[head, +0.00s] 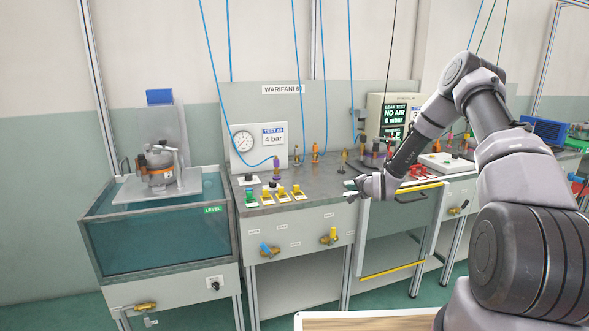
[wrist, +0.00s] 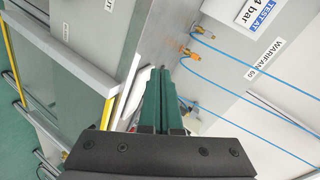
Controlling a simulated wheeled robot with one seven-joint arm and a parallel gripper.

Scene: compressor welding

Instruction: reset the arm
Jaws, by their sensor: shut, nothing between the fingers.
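My arm reaches in from the right side of the head view, and my gripper (head: 350,190) hangs by the front edge of the grey workbench (head: 320,180). Its fingers look closed, with nothing held. In the wrist view my gripper (wrist: 167,75) shows as two dark green fingers side by side, pointing toward the bench edge. I cannot tell from the pictures how far the fingertips are from the bench top.
A water tank (head: 150,240) with a compressor (head: 158,168) above it stands at the left. Blue hoses (head: 300,70) hang down over the bench. A yellow-edged cover (head: 400,270) stands below my forearm.

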